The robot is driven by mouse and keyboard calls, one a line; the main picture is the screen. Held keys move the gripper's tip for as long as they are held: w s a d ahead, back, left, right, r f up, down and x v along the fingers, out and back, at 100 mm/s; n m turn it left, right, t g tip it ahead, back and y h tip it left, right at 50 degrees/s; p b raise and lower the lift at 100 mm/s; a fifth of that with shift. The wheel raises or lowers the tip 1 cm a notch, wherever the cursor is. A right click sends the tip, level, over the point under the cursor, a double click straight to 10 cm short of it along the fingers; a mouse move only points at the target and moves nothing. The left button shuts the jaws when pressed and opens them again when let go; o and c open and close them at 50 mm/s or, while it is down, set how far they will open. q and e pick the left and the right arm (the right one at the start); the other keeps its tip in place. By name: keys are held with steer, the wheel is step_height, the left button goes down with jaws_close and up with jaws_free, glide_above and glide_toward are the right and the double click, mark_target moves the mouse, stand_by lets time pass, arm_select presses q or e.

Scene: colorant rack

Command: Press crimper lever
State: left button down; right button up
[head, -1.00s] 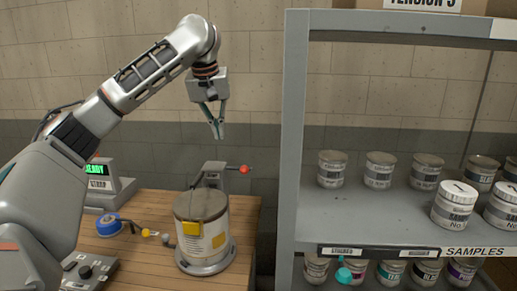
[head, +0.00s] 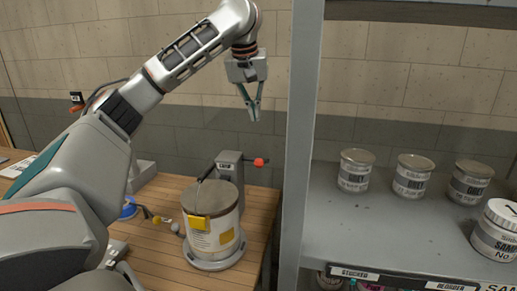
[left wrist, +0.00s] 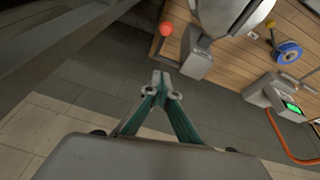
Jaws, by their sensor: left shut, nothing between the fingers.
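The crimper (head: 229,165) is a grey upright block at the back of the wooden bench. Its lever shows as a short rod with a red ball (head: 261,162) pointing right. The red ball also shows in the left wrist view (left wrist: 166,29), beyond the fingertips. A grey-white can with a lid (head: 212,225) stands in front of the crimper block and hides part of it. My left gripper (head: 254,118) points down, above and slightly left of the red ball in the head view, with a gap between. Its fingers are shut and empty. My right gripper is not in view.
A grey shelf post (head: 297,150) rises just right of the lever. Several labelled cans stand on the shelf, one here (head: 356,170). A blue spool (head: 128,210) and a yellow-knobbed rod (head: 155,219) lie left of the can. The wall is behind.

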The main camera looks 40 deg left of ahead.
arm_select(q)
glide_above(263, 161)
steer(key=w+a, duration=0.3)
steer(key=a, duration=0.2)
step_height(263, 161, down, 9)
steer(key=shift+s+d+f, duration=1.15)
steer(key=shift+d, duration=0.05)
